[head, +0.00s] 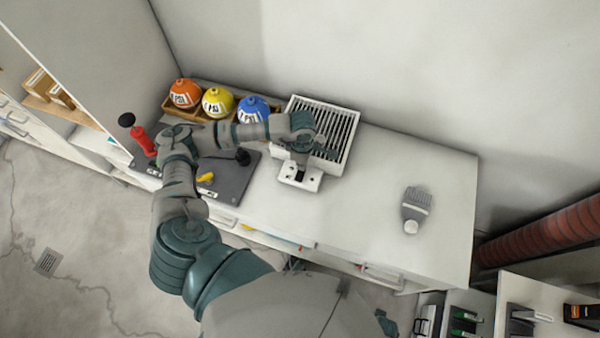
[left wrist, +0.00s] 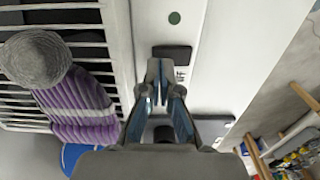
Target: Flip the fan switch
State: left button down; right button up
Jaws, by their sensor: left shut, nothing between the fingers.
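The fan (head: 345,160) is a white box with a slatted grille on the worktop, against the back wall. A white switch panel (head: 286,181) sits at its front side, with a dark switch (head: 300,176). My right gripper is not in view.
A purple striped thing (left wrist: 80,110) overlaps the grille.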

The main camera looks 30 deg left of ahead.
pick_arm(q)
jog(key=shift+f+b, duration=0.85)
jog(key=shift+f, duration=0.25)
dwell(0.6)
jog(key=shift+r, duration=0.1)
jog(key=shift+r+p, duration=2.05)
jog(key=shift+r, duration=1.45)
jog(key=shift+f, duration=0.1)
